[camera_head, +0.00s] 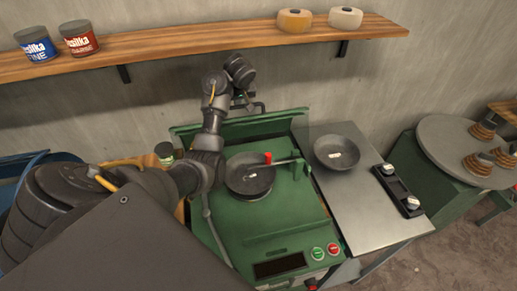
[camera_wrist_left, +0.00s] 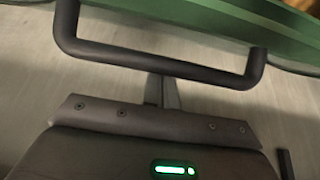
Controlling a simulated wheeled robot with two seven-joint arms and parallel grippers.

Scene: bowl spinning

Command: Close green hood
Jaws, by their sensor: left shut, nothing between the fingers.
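The green hood (camera_head: 275,125) stands raised along the back edge of the green machine (camera_head: 230,222). It also shows along the top of the left wrist view (camera_wrist_left: 215,22). Its dark bar handle (camera_wrist_left: 160,62) crosses the upper part of that view. My left arm reaches over the machine, and my left gripper (camera_head: 240,102) is at the back, by the hood's handle. In the left wrist view the gripper's fingers (camera_wrist_left: 161,88) are shut and empty, right at the middle of the bar; whether they touch it I cannot tell. My right gripper is not in view.
A dark bowl (camera_head: 250,174) sits on the machine with a red-tipped arm over it. Another grey bowl (camera_head: 337,152) and a black control box (camera_head: 397,190) are on the metal table (camera_head: 350,215). A wooden shelf (camera_head: 200,47) with cans runs along the wall above.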

